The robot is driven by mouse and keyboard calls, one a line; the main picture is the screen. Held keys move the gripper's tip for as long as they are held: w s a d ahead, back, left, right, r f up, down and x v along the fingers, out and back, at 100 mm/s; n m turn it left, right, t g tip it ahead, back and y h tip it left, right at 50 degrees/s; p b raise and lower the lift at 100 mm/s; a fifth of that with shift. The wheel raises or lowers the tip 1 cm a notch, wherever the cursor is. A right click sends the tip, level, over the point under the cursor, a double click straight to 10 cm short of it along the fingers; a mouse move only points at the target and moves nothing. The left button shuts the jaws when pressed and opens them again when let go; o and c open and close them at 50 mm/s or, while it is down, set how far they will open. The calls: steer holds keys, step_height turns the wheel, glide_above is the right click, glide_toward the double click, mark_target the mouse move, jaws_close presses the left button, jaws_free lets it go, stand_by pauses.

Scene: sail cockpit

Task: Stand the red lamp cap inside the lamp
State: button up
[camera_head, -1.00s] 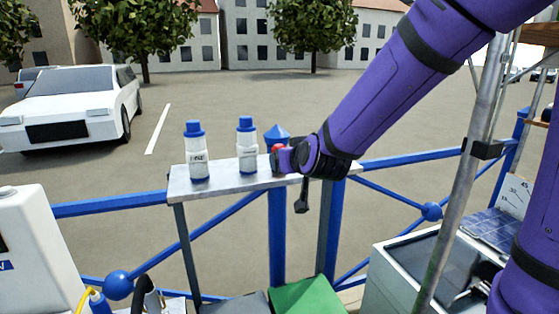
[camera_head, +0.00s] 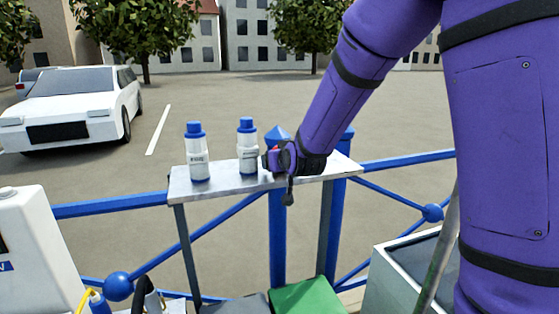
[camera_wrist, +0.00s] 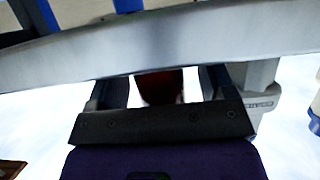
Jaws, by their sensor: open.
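A small red thing (camera_head: 277,147), likely the red lamp cap, shows at the back right part of the grey shelf, mostly hidden by my gripper (camera_head: 268,160). In the wrist view a dark red rounded body (camera_wrist: 160,86) lies between the two fingers of my gripper (camera_wrist: 163,82), with space visible beside it. The fingers are apart, and their tips are hard to make out against a grey band. I cannot make out the lamp in either view.
Two white bottles with blue caps stand on the grey shelf (camera_head: 225,181), one at the left (camera_head: 197,158) and one nearer my gripper (camera_head: 247,150). A green box top (camera_head: 308,297) lies below.

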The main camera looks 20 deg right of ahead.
steer(key=shift+w, duration=0.1)
steer(key=c, duration=1.1)
steer(key=shift+r, duration=0.1)
